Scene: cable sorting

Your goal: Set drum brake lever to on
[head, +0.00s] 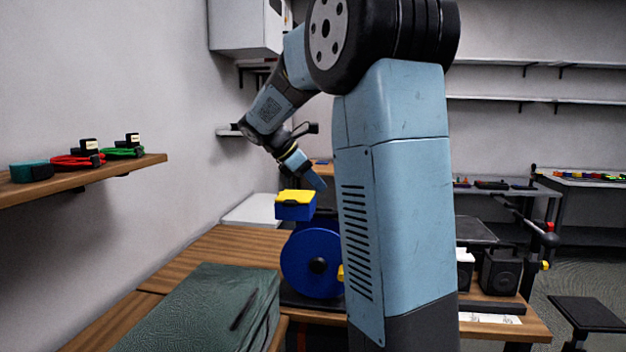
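A blue drum (305,263) with a black hub stands on a dark base on the wooden bench. A small yellow part (340,273) shows at its right edge, mostly hidden behind my arm; I cannot tell if it is the brake lever. A yellow-topped blue block (296,206) is just above the drum; what supports it is unclear. My gripper (318,184) points down beside and behind this block, above the drum. Its fingers are small and partly hidden, so I cannot tell whether it is open or touching anything.
A dark green case (200,310) lies on the bench in front left. A wooden wall shelf (130,170) holds coiled cables and plugs. Black boxes (500,272) stand at right, near a black post with a red knob (549,227). Bare bench (215,255) shows left of the drum.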

